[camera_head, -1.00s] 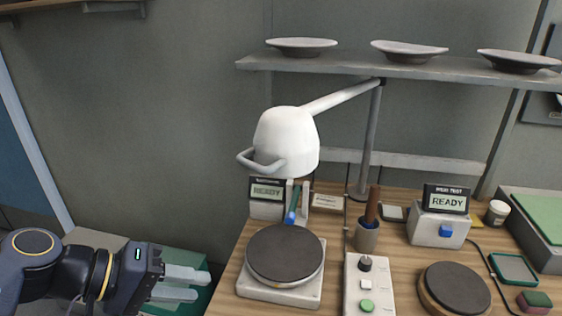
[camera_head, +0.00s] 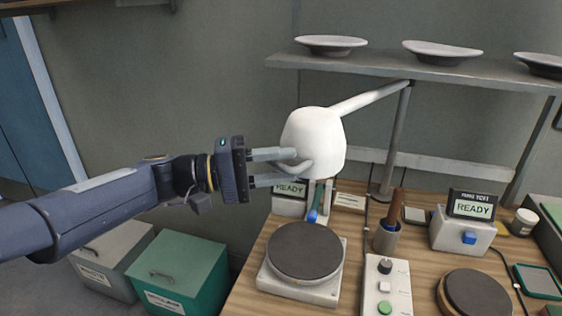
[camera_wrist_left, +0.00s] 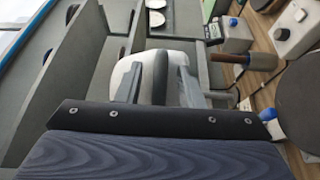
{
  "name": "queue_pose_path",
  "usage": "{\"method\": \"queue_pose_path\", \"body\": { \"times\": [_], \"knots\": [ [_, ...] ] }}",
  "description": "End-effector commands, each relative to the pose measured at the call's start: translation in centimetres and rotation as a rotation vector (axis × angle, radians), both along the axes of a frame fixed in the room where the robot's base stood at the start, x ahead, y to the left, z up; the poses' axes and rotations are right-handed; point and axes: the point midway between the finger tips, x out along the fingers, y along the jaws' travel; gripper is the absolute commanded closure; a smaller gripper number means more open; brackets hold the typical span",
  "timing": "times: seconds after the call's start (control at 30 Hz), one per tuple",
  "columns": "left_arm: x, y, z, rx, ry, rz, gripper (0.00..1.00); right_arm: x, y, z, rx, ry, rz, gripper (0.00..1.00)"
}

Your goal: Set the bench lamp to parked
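The bench lamp has a white rounded head (camera_head: 314,140) on a light arm (camera_head: 370,98) that joins a grey post (camera_head: 395,140) at the back of the bench. A grey loop handle (camera_head: 305,170) sticks out at the lower left of the head. My left gripper (camera_head: 292,165) is at this handle, coming from the left. Its two fingers are apart, one on each side of the handle. In the left wrist view, the handle (camera_wrist_left: 160,78) stands between the fingers, with gaps seeming to show beside it. My right gripper is not in view.
A round dark plate on a white base (camera_head: 305,250) stands below the lamp. A shelf (camera_head: 430,72) with several dishes runs behind, above the lamp arm. A cup with a brown handle (camera_head: 387,237) and READY displays (camera_head: 472,206) stand on the bench. Bins (camera_head: 183,270) stand at left.

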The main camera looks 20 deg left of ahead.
Motion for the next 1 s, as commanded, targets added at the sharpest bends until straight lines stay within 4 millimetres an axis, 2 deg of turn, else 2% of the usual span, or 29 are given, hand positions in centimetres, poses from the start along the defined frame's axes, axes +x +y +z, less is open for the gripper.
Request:
{"method": "queue_pose_path", "body": {
  "times": [0.27,0.53,0.57,0.87,1.0],
  "knots": [
    [0.1,-0.3,0.0,0.000,0.000,0.001,0.66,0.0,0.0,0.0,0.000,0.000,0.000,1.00],
    [0.1,-0.3,0.0,0.001,0.000,0.000,0.98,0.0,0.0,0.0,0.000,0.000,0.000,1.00],
    [0.1,-0.3,0.0,0.001,0.000,0.000,1.00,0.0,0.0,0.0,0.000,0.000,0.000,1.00],
    [0.1,-0.3,0.0,0.000,0.000,0.000,1.00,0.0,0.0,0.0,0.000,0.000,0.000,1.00],
    [0.2,-1.2,-0.1,-0.001,0.000,-0.003,1.00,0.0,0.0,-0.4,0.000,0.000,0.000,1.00]
  ]
}}
